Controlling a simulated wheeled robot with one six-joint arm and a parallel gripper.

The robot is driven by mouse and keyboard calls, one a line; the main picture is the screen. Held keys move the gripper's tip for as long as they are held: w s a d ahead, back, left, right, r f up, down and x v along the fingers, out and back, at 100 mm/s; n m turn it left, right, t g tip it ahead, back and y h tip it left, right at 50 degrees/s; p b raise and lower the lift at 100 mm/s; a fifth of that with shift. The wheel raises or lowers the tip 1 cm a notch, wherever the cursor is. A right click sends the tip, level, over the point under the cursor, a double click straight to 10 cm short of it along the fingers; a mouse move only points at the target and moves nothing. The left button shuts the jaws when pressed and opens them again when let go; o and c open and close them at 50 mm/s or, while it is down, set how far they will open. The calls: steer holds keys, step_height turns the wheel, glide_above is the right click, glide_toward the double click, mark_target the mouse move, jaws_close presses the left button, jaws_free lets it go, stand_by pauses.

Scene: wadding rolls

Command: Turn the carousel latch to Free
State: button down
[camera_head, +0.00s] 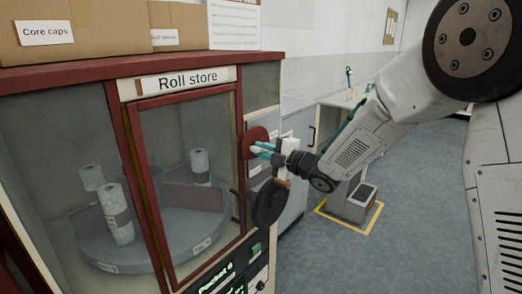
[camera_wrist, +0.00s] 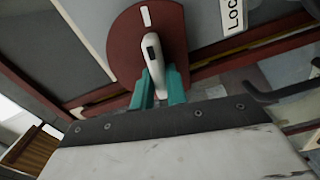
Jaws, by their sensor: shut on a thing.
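The carousel latch is a pale lever on a dark red round plate (camera_head: 256,138), mounted on the right side of the roll store's front. In the wrist view the pale lever (camera_wrist: 152,48) stands out from the red plate (camera_wrist: 124,42). A white mark shows on the plate above the lever, and a label beginning "Loc" (camera_wrist: 234,16) is to its right. My gripper (camera_head: 264,150) is at the latch, its teal fingers (camera_wrist: 160,88) shut on the lever from both sides. The rest of the label is cut off.
The roll store (camera_head: 190,85) has a glazed door with a carousel (camera_head: 150,240) and white rolls behind it. A dark round handwheel (camera_head: 270,203) and a control panel (camera_head: 240,275) are below the latch. Boxes (camera_head: 95,25) stand on top. Open floor (camera_head: 400,190) lies to the right.

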steer(key=shift+d+f+n, duration=0.1)
steer(key=shift+f+n, duration=0.1)
steer(key=shift+n, duration=0.8)
steer(key=c, duration=1.4)
jaws_free()
steer(key=shift+d, duration=0.1)
steer(key=v, duration=0.7)
steer(key=shift+s+d, duration=0.25)
